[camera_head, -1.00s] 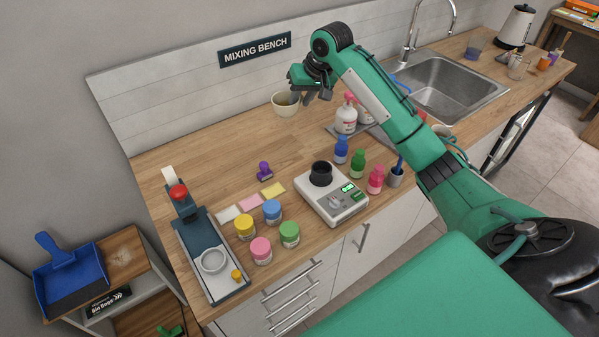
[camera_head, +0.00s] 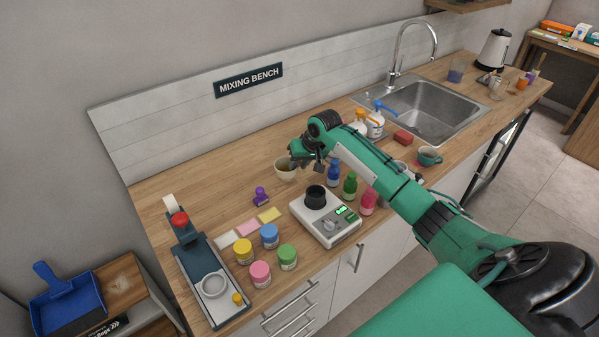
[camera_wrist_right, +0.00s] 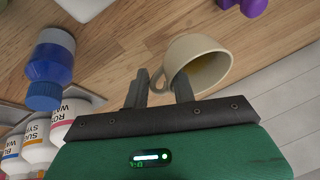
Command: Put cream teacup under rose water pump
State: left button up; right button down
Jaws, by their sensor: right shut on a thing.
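The cream teacup (camera_head: 287,174) is at my right gripper (camera_head: 307,166), left of the colored bottles. In the right wrist view the cream teacup (camera_wrist_right: 206,66) has something yellowish inside. My right gripper (camera_wrist_right: 160,86) is shut on its near side, seemingly at the handle. Whether the cup touches the counter is not clear. The rose water pump bottle (camera_wrist_right: 68,117) shows in part in the wrist view, white with a partly readable label, at the end of a row of pump bottles. In the head view my right arm hides it. My left gripper is not in view.
Blue (camera_head: 334,174), green (camera_head: 350,186) and pink (camera_head: 368,202) bottles stand near the arm. A white scale (camera_head: 326,222) with a black cup is in front. Orange-topped (camera_head: 358,124) and blue-topped (camera_head: 375,124) pump bottles stand behind the arm. A teal cup (camera_head: 430,156) is near the sink.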

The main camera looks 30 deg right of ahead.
jog(key=shift+f+p, duration=0.45)
jog(key=shift+f, duration=1.95)
jog(key=c, duration=1.1)
grip_release()
jog(key=shift+c, duration=0.2)
